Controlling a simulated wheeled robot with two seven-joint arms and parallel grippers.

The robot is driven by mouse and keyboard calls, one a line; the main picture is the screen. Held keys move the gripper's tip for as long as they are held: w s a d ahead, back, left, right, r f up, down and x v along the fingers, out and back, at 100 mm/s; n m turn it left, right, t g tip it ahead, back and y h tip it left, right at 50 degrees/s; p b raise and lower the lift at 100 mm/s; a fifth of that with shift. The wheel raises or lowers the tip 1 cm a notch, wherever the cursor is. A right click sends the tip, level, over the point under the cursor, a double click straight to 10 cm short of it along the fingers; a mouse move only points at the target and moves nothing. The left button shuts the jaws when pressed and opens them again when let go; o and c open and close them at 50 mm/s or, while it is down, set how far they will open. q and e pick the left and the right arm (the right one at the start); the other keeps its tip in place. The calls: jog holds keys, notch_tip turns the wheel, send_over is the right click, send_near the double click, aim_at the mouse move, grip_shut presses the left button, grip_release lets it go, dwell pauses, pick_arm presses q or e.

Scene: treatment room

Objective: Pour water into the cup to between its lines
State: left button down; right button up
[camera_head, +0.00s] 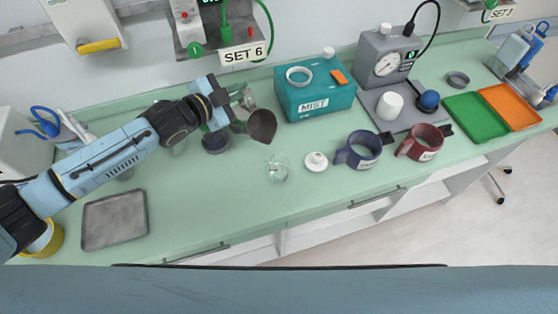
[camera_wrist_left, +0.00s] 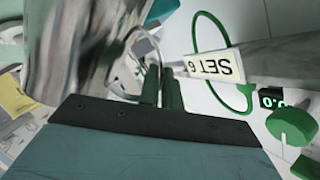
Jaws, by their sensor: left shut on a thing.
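A clear cup (camera_head: 277,172) stands on the green counter, right of and nearer than my left gripper; its lines and contents are too small to make out. My left gripper (camera_head: 238,99) is shut on a grey jug (camera_head: 262,125), held above the counter behind the cup and a little left of it. The jug looks tilted, with its dark mouth toward the cup side. No stream of water is visible. In the left wrist view, the jug (camera_wrist_left: 70,45) fills the upper left beside the fingers (camera_wrist_left: 163,90). My right gripper is out of view.
A white lidded item (camera_head: 316,162), a blue mug (camera_head: 358,150) and a red mug (camera_head: 422,142) stand right of the cup. A teal MIST box (camera_head: 315,103) is behind. A grey tray (camera_head: 114,220) lies at left.

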pick_arm(q)
jog(key=shift+w+a+f+n, duration=0.2)
jog(key=shift+w+a+n, duration=0.1)
jog(key=shift+w+n, duration=0.1)
jog(key=shift+w+a+r+n+g, duration=0.3)
jog(key=shift+w+n+g, duration=0.1)
jog(key=shift+n, duration=0.1)
jog(key=shift+w+a, duration=0.1)
jog(key=shift+a, duration=0.05)
jog(key=shift+w+a+r+n, duration=0.1)
jog(key=shift+r+n, duration=0.15)
jog(key=shift+n, duration=0.15)
jog(key=w+r+p, duration=0.1)
jog(key=r, duration=0.2)
jog(key=r+n+g+p, duration=0.1)
jog(key=r+p, duration=0.1)
jog(key=r, duration=0.2)
jog(key=w+r+n+p, duration=0.1)
jog(key=r, duration=0.2)
jog(key=shift+w+a+r+h, duration=0.3)
jog(key=shift+r+h, duration=0.05)
jog(key=shift+h, duration=0.05)
jog(key=shift+g, duration=0.3)
